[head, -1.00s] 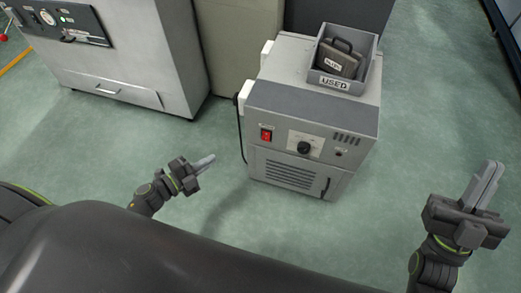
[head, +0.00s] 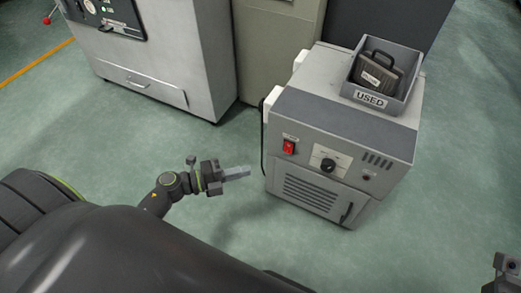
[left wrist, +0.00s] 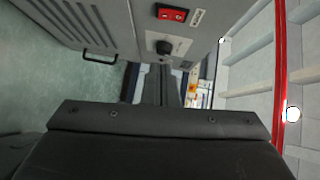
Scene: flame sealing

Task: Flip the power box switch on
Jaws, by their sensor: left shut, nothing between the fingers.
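The power box (head: 345,120) is a grey cabinet on the floor, right of centre in the head view. Its red switch (head: 289,147) is on the left of the front panel, left of a black knob (head: 328,165). The switch also shows in the left wrist view (left wrist: 172,13), near the top. My left gripper (head: 237,173) is shut and empty, pointing right, a little left of the box front and apart from it. In the left wrist view its fingers (left wrist: 158,88) are together below the knob. My right gripper is not clearly seen; only part of that arm shows at the bottom right corner.
A grey bin labelled USED (head: 370,98) sits on top of the box with a dark case (head: 379,72) in it. A large grey cabinet (head: 165,60) stands at the back left. The green floor in front of the box is clear.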

